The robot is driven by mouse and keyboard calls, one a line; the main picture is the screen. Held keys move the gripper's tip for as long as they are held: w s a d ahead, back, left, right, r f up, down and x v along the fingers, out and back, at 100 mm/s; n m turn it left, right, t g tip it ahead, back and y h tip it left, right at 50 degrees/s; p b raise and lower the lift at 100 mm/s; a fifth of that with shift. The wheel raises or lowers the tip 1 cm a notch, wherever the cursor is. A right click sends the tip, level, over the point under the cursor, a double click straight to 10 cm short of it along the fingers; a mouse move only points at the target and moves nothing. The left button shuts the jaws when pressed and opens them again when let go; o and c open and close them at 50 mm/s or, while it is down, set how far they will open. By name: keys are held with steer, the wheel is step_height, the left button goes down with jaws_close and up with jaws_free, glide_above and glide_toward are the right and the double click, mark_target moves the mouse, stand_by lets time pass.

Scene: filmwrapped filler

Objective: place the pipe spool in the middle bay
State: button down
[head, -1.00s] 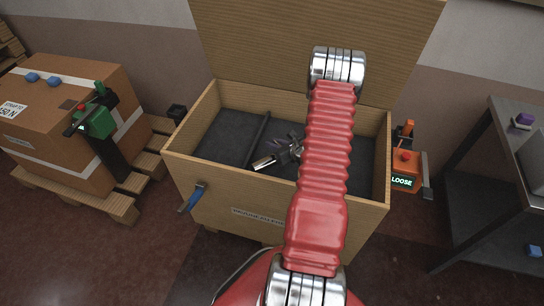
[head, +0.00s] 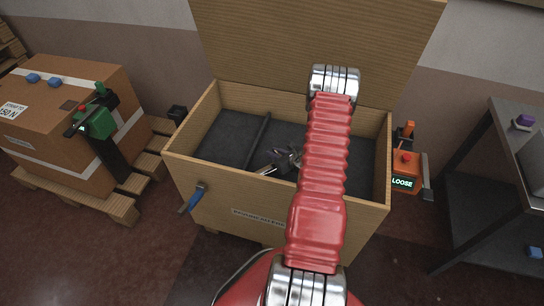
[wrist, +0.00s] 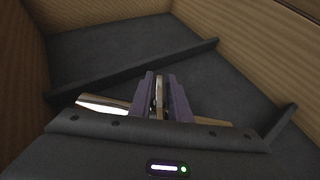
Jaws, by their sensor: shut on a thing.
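The pipe spool is a shiny metal tube. In the wrist view its left end (wrist: 105,104) shows beside the fingers and its other end shows at right, partly hidden by the gripper body. My gripper (wrist: 161,88) has purple fingers shut on the spool's middle. In the head view the spool (head: 268,169) is inside the wooden crate (head: 225,187), partly hidden by my wrist and the front wall. A dark divider (head: 257,141) stands left of it; the wrist view shows another divider (wrist: 281,122) at right. The spool appears between them; floor contact cannot be told.
The crate's raised lid (head: 290,35) stands behind it. An orange device (head: 405,172) reading LOOSE stands at right, near a grey shelf (head: 480,190). A carton (head: 60,130) on a pallet is at left.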

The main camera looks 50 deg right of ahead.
steer(key=shift+f, duration=0.3)
steer(key=c, duration=1.6)
jaws_free()
steer(key=shift+c, duration=0.2)
steer(key=shift+s, duration=0.1)
steer(key=shift+v, duration=3.7)
